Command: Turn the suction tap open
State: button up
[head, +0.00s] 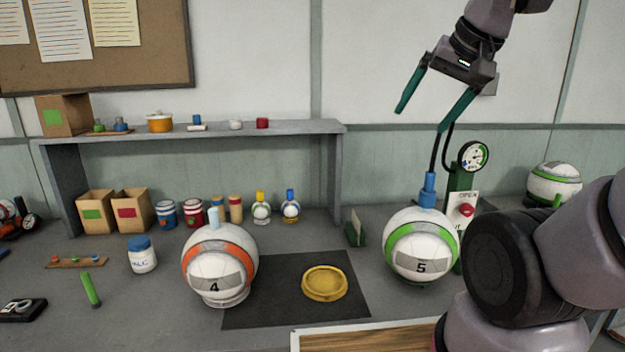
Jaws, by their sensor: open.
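The suction tap is a red knob (466,210) on a white panel (455,228) with the word OPEN at its top. The panel is on a green stand (461,180) with a round gauge (473,156) above it. My gripper (421,119) has green fingers spread apart with nothing between them. In the picture it is above and left of the tap and gauge. A white ball with a green band marked 5 (421,245) stands left of the tap, with a blue fitting (428,190) on top and a dark hose rising from it. The panel's lower part is partly hidden.
An orange-banded ball marked 4 (220,265) stands by a dark mat (270,300) carrying a yellow ring (325,283). A small green stand (356,230) is left of ball 5. A grey shelf (190,134) spans the back left. My arm blocks the lower right.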

aim_at(467, 210)
jog(key=z, duration=0.95)
